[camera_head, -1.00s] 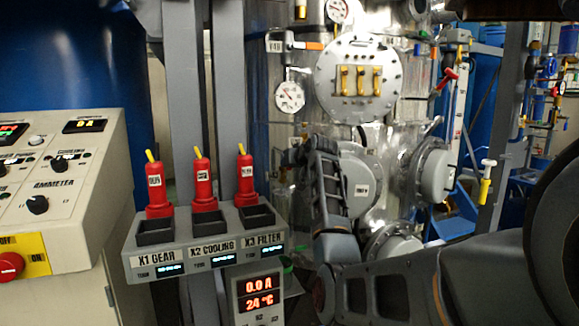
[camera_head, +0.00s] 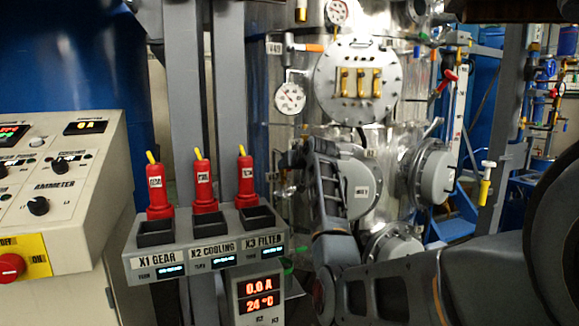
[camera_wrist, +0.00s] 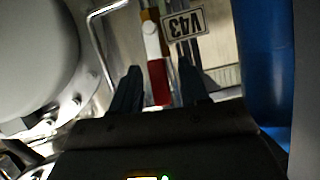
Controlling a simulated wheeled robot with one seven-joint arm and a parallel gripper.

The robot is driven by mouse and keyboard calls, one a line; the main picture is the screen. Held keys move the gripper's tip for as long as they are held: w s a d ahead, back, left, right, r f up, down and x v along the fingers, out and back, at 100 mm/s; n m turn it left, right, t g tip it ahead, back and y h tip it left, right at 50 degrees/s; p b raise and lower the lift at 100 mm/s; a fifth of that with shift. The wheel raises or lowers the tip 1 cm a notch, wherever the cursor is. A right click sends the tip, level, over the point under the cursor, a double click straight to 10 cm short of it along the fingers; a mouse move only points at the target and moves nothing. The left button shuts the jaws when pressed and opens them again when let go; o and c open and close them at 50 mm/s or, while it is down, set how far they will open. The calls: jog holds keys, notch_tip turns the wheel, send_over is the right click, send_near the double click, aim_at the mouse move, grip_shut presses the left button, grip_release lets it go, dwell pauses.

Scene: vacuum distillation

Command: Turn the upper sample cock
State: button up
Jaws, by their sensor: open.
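In the wrist view a small cock with a red handle (camera_wrist: 158,82) and a brass-coloured upper part (camera_wrist: 150,28) hangs next to a tag reading V43 (camera_wrist: 184,25), seen upside down. I cannot tell for certain that it is the upper sample cock. My gripper (camera_wrist: 160,72) is open, with one finger on each side of the red handle and gaps showing. In the head view my gripper (camera_head: 290,160) is at the left side of the steel vessel (camera_head: 392,140), below the round gauge (camera_head: 290,98). The cock's handle is not clearly visible there.
A grey flanged cover (camera_wrist: 40,55) and a bent metal rod (camera_wrist: 96,30) are left of the cock in the wrist view; a blue column (camera_wrist: 262,70) is at right. A panel with red plugs (camera_head: 203,180) stands in the head view's foreground, left of my arm.

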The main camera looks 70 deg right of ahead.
jog(key=b+v, duration=0.1)
jog(key=v, duration=0.7)
jog(key=shift+d, duration=0.15)
dwell(0.6)
